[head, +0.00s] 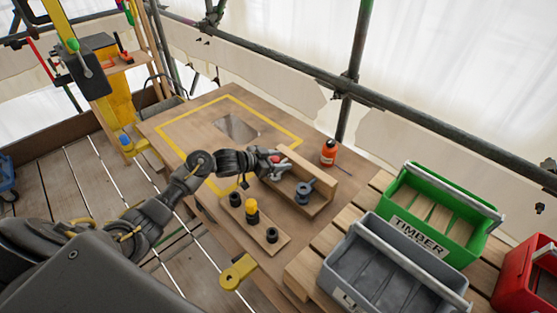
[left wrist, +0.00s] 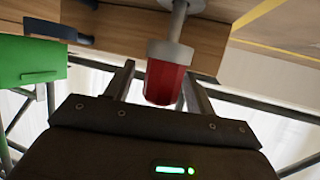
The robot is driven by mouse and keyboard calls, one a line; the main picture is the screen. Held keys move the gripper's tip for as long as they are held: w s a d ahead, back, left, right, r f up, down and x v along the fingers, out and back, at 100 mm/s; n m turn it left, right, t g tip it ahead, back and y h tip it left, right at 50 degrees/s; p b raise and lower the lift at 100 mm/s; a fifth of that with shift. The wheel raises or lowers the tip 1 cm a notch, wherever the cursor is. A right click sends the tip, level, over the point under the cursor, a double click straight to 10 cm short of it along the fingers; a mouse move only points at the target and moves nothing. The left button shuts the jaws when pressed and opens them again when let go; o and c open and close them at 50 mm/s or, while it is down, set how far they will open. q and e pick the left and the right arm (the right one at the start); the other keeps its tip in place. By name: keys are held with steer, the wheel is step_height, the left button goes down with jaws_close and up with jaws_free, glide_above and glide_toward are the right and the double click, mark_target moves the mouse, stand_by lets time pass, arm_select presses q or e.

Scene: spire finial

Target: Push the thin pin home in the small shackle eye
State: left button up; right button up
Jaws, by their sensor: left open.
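A red cylindrical grip (left wrist: 166,80) with a pale grey collar and metal shaft shows in the left wrist view. It may be the head of the pin; the shaft runs up in front of a wooden block (left wrist: 130,28). My left gripper (left wrist: 160,84) is open, with one finger on each side of the red grip; the right finger looks closer to it. In the head view my left gripper (head: 276,161) is at the left end of a wooden holder (head: 312,176). A blue-grey fitting (head: 303,191) stands in that holder. I cannot make out the small shackle eye.
A plank (head: 263,232) with dark pieces and a yellow-topped piece lies in front of the holder. An orange bottle (head: 328,152) stands behind it. A grey crate (head: 385,270) and a green crate (head: 433,222) stand at right. The yellow-framed table area (head: 200,135) is largely clear.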

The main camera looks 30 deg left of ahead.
arm_select(q)
steer(key=b+v, duration=0.1)
steer(key=v, duration=0.9)
steer(key=shift+s+a, duration=0.25)
steer(key=shift+s, duration=0.05)
